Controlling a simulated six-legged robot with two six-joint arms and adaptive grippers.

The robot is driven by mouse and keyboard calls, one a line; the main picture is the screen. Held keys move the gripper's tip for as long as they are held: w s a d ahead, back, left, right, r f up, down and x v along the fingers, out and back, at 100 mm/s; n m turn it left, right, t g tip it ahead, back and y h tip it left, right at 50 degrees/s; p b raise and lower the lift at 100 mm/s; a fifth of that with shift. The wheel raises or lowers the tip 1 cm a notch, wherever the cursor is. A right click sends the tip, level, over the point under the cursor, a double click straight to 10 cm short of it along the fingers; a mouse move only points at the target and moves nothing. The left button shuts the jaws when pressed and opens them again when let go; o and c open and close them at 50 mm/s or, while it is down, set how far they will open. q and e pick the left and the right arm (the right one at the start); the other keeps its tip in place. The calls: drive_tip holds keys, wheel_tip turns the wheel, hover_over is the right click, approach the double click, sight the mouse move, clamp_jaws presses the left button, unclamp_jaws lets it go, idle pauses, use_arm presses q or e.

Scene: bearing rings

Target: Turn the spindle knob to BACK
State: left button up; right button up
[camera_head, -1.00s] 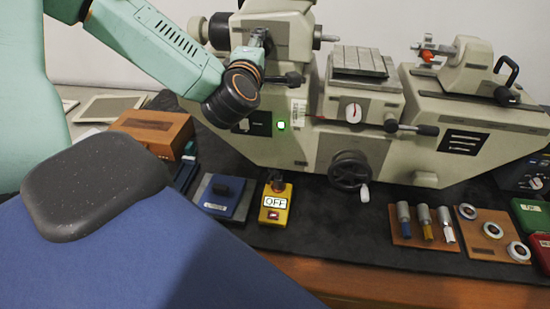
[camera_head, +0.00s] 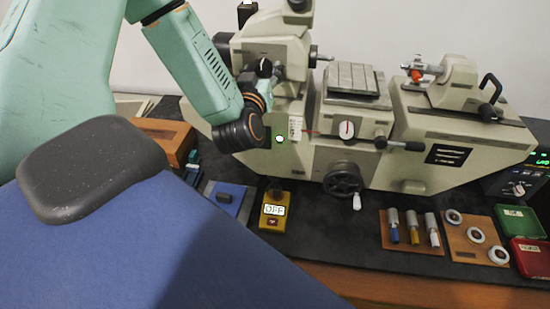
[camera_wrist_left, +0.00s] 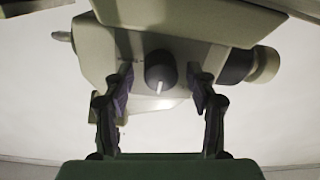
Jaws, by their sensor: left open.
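The spindle knob (camera_wrist_left: 160,72) is black and round with a white pointer line. In the left wrist view it sits on the underside of the machine's pale head, and the pointer aims down, leaning slightly left. My left gripper (camera_wrist_left: 160,84) is open, with one finger on each side of the knob and a visible gap to both; I cannot tell how far off it is in depth. In the head view my left gripper (camera_head: 263,76) is at the front of the headstock (camera_head: 270,40), where fingers and wrist mostly hide the knob. My right gripper is out of view.
The machine has a handwheel (camera_head: 343,180) and a dial gauge (camera_head: 346,129). A yellow box (camera_head: 273,222) reading OFF stands in front, beside a blue block (camera_head: 228,201). Gauge pins (camera_head: 412,228) and rings (camera_head: 475,236) lie on boards at right. A wooden box (camera_head: 160,138) is at left.

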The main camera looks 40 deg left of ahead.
use_arm(q)
drive_tip(key=b+v, duration=0.2)
drive_tip(key=v, duration=0.6)
drive_tip(key=s+d+f+m+g+h, duration=0.2)
drive_tip(key=d+f, duration=0.4)
drive_tip(key=f, duration=0.5)
drive_tip(key=s+d+f+m+g+h, duration=0.3)
drive_tip(key=s+d+f+g+h, duration=0.2)
drive_tip(key=f, duration=0.7)
drive_tip(key=shift+s+d+m+h, duration=0.3)
drive_tip(key=shift+s+d+h, duration=0.2)
drive_tip(key=shift+s+d, duration=0.1)
drive_tip(key=shift+w, duration=0.1)
